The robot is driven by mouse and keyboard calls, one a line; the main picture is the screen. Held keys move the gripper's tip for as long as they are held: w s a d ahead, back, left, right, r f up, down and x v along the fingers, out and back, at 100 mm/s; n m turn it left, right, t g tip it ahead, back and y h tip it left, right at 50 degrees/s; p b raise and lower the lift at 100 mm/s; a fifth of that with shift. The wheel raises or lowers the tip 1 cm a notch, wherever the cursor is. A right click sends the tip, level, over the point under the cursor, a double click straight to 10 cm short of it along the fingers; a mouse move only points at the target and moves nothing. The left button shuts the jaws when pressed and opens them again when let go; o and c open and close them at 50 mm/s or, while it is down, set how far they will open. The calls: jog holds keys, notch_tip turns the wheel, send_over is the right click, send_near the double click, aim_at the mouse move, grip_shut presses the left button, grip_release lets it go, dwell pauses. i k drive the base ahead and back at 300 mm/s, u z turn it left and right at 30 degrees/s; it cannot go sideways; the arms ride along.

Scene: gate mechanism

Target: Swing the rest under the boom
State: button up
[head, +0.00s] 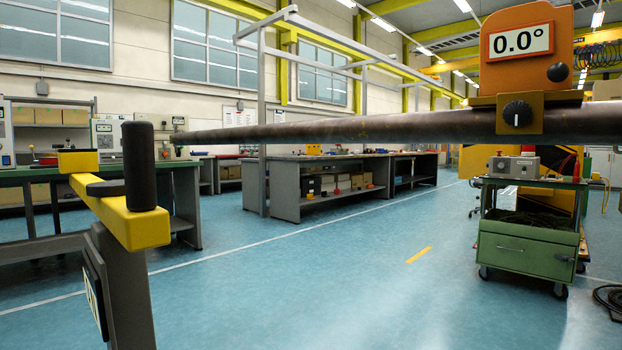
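The rest is a yellow arm (118,212) on a grey post (124,280) at the left. A black upright handle (138,165) stands on its near end, and a yellow block (78,161) sits on its far end. The boom (340,130) is a dark, level pipe running from the orange housing at the right to a tip just right of the handle in the picture. The yellow arm points away to the left, and no part of it shows under the boom. My gripper is not in view.
The orange housing (555,72) carries a sign reading 0.0° (521,41) and black knobs. A green wheeled cart (530,245) stands below it at the right. Workbenches (330,185) line the back. The blue floor (330,290) in the middle is clear.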

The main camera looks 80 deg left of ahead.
aim_at(128, 207)
jog(key=k, duration=0.2)
jog(key=u, duration=3.2)
